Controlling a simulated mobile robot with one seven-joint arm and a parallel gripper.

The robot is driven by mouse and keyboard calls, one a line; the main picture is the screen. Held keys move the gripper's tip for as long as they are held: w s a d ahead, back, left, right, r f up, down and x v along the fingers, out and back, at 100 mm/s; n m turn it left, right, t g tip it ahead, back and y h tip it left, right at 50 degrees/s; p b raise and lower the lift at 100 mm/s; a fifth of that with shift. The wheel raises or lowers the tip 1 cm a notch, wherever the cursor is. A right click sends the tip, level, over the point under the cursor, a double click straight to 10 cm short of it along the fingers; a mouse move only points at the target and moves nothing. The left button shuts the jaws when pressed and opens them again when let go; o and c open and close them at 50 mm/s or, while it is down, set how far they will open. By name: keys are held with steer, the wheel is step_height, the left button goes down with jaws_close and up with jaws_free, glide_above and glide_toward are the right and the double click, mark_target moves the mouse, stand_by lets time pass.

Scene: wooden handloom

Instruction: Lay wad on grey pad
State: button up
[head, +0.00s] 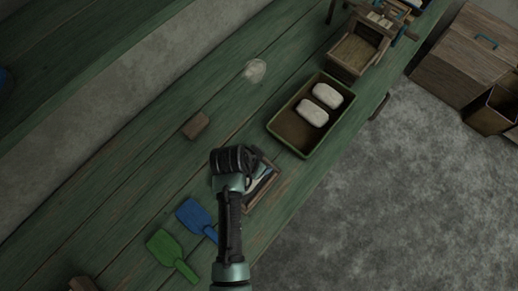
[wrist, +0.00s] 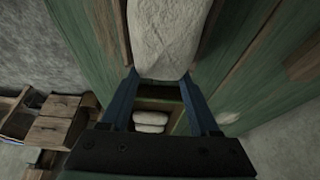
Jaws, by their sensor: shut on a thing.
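My gripper (wrist: 162,78) is shut on a pale, off-white wad (wrist: 166,38), which shows between the blue fingers in the wrist view. In the head view my gripper (head: 256,168) is over a small wood-framed tray (head: 267,190) on the green bench, and the arm hides part of it. The tray's wooden sides show on both sides of the wad in the wrist view. I cannot make out the grey pad for certain, and I cannot tell whether the wad touches anything below it.
A green-rimmed tray (head: 272,128) with two more white wads (head: 313,112) stands to the upper right. A wooden block (head: 196,125), a translucent round thing (head: 255,70), a blue scoop (head: 194,216) and a green scoop (head: 165,248) lie on the bench. Wooden boxes (head: 465,58) stand beyond.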

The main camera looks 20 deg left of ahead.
steer(key=shift+f, duration=0.35)
steer(key=shift+w+r, duration=0.1)
steer(key=shift+w, duration=0.05)
jaws_close()
steer(key=o, duration=0.8)
jaws_free()
step_height(320, 180, up, 8)
steer(key=p, duration=0.8)
